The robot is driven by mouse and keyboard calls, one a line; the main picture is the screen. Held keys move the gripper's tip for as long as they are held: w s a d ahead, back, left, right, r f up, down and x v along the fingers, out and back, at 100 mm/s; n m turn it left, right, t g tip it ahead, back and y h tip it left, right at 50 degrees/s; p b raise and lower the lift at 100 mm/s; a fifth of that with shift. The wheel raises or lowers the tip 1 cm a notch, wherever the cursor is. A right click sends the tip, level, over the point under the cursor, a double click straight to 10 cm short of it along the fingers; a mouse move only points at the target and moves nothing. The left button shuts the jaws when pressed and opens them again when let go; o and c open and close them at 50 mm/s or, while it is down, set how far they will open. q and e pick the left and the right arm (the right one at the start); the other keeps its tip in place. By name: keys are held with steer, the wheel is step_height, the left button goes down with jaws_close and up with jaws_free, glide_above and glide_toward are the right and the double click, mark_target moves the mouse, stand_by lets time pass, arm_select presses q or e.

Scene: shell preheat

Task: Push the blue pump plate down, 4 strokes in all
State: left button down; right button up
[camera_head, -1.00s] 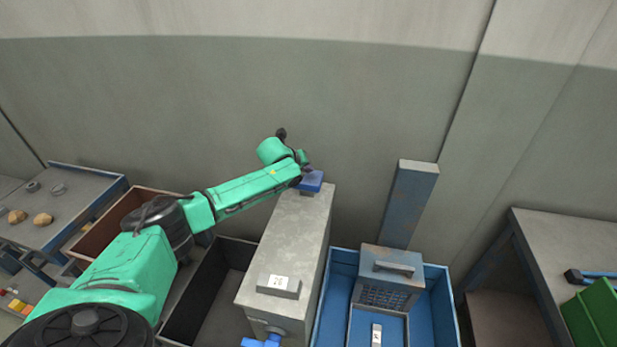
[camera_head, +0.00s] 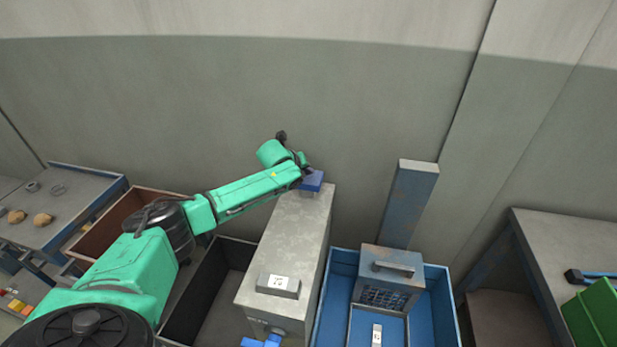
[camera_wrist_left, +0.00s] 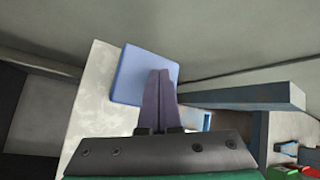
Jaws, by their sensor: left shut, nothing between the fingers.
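The blue pump plate (camera_head: 312,184) is at the far end of the top of a tall grey metal box (camera_head: 295,235). In the left wrist view the plate (camera_wrist_left: 130,75) is a flat blue square. My left gripper (camera_head: 308,172) is shut and empty, with its fingertips at the plate. In the left wrist view the two fingers (camera_wrist_left: 159,72) lie side by side across the plate's right part. I cannot tell whether the tips touch it. My right gripper is not in view.
A small display block (camera_head: 278,285) sits at the box's near end. A blue tray (camera_head: 440,300) with a grilled unit (camera_head: 388,280) stands right of the box. A dark bin (camera_head: 205,290) is on the left. A wall is close behind.

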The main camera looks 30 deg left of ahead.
mark_target(307, 180)
arm_select(q)
steer(key=shift+s+f+b, duration=0.15)
steer(key=shift+f+b, duration=0.9)
steer(key=shift+f, duration=0.8)
stand_by(1.0)
steer(key=shift+r, duration=0.1)
steer(key=shift+w+r+p, duration=0.2)
steer(key=shift+r+p, duration=1.75)
steer(key=shift+r, duration=0.15)
step_height(307, 180, up, 5)
steer(key=p, duration=0.5)
steer(key=shift+r, duration=0.15)
stand_by(1.2)
